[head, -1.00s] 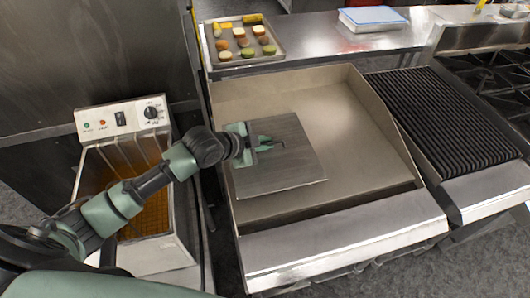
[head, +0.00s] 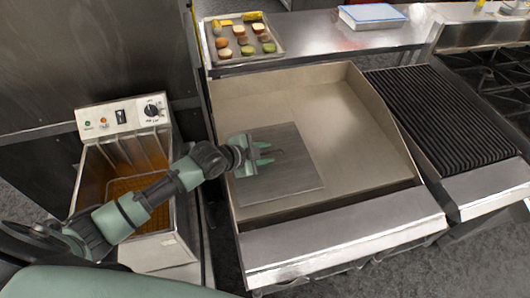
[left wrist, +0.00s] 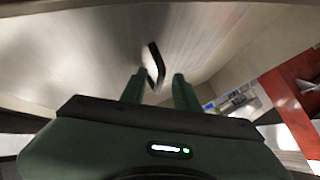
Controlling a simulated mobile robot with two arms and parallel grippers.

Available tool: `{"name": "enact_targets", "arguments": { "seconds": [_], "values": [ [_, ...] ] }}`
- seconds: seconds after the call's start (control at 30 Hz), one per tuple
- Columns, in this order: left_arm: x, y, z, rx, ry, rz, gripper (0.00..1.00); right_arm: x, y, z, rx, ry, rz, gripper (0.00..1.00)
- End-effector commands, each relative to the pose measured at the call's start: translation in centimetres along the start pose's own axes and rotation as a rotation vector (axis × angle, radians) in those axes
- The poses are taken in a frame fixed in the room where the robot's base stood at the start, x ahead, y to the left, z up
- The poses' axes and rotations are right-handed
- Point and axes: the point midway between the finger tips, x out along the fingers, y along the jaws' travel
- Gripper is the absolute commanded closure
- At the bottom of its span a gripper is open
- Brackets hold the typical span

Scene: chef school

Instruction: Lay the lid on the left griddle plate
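The lid, a flat square grey metal plate (head: 296,178) with a thin dark bent handle (head: 281,153), lies on the left part of the griddle plate (head: 360,140). It looks flat there. My left gripper (head: 269,153) is over the lid, with its two green fingers apart and the handle just beyond their tips. In the left wrist view my left gripper (left wrist: 159,88) is open, and the handle (left wrist: 155,64) stands ahead of and between the fingertips. My right gripper is out of view.
Raised metal walls surround the griddle at back and sides. A fryer (head: 123,116) stands at the left, under my left arm. A ribbed grill (head: 440,115) is at the right. A tray of food pieces (head: 274,54) and a blue-topped box (head: 372,15) sit behind.

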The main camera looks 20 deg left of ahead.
Motion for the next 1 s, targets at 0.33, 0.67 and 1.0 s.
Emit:
{"name": "enact_targets", "arguments": {
  "seconds": [0.33, 0.67, 1.0],
  "values": [
    [-0.9, -0.2, 0.0, 0.001, -0.002, 0.000, 0.70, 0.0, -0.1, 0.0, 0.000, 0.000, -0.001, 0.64],
    [-7.6, 0.0, 0.1, 0.004, -0.003, 0.001, 0.70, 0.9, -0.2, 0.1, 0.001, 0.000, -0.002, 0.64],
    [-11.9, -0.1, -0.1, 0.000, -0.001, 0.002, 0.70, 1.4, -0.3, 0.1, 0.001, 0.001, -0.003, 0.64]
  ]
}}
